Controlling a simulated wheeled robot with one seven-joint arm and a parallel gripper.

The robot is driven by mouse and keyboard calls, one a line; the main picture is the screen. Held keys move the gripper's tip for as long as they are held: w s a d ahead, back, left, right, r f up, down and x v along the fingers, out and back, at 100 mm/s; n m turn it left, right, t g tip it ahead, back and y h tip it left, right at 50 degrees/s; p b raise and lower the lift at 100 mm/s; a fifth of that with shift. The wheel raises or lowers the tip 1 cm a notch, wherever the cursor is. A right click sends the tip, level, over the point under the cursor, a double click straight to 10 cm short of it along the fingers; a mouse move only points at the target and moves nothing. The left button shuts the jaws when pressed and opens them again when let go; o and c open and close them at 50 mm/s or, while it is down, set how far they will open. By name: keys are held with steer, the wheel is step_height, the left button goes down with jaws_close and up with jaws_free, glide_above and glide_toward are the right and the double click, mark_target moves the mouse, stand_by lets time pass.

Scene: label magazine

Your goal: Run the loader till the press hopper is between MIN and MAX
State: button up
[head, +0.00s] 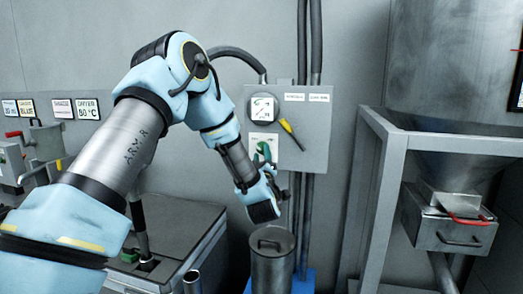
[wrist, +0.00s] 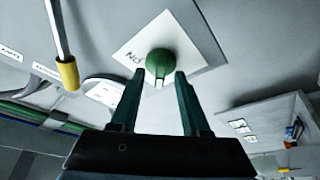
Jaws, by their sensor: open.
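A grey control box (head: 315,132) hangs on the back wall. A green knob (wrist: 160,62) sits on a white plate (wrist: 185,38) on its front; the plate also shows in the head view (head: 262,138). My gripper (head: 264,158) is at this plate. In the wrist view its two dark green fingers (wrist: 158,84) are open, with the knob between and just beyond their tips. I cannot tell whether they touch it. The large metal hopper (head: 455,165) stands at the right in a grey frame. Its fill level and any MIN or MAX marks cannot be read.
A yellow-tipped lever (head: 291,133) sticks out right of the knob, also close in the wrist view (wrist: 68,72). A round dial (head: 262,108) is above the knob. A metal canister (head: 272,262) stands below my gripper. A dark screen (head: 518,95) is cut off at the right edge.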

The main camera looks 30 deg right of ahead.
steer(key=shift+w+d, duration=0.1)
steer(key=shift+w, duration=0.15)
jaws_close()
stand_by(0.5)
